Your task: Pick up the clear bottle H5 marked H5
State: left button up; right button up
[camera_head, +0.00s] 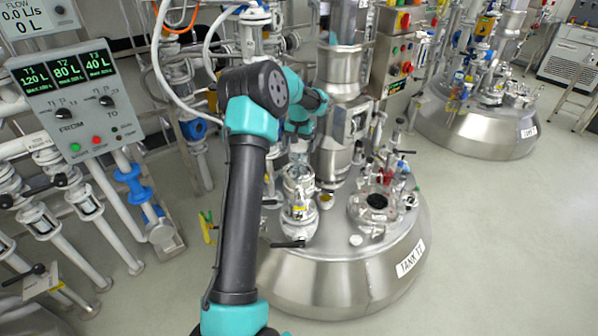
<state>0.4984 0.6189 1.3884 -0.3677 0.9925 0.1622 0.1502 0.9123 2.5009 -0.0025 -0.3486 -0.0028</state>
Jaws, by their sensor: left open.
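I cannot make out a bottle marked H5; no H5 lettering is readable in the head view. My left arm rises from the bottom edge, bends at the top and reaches over the lid of the steel vessel TANK T1 (330,285). My left gripper (300,152) is small, points down and is partly lost against the steel fittings. It is open, above a glass-and-metal fitting (298,192) with a small yellow label. I see nothing held in it. My right gripper is not in view.
An open round port (376,202) with small fittings around it is on the lid at right. A control panel (76,98) and pipes stand at left. Another vessel (478,135) stands at the back right.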

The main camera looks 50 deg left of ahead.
pick_arm(q)
jog(key=shift+f, duration=1.8)
jog(key=c, duration=1.4)
jog(key=shift+r, duration=0.2)
jog(key=shift+r, duration=1.5)
jog(key=shift+s+d+r, duration=0.15)
jog(key=shift+s+d, duration=0.05)
jog(key=shift+d, duration=0.05)
jog(key=s+d, duration=0.3)
jog(key=d, duration=0.1)
jog(key=s+d+r, duration=0.1)
jog(key=s+d, duration=0.2)
jog(key=s, duration=0.1)
jog(key=s+d, duration=0.3)
jog(key=d, duration=0.1)
jog(key=shift+s+d+r, duration=0.15)
jog(key=shift+d+r, duration=0.05)
jog(key=shift+d, duration=0.1)
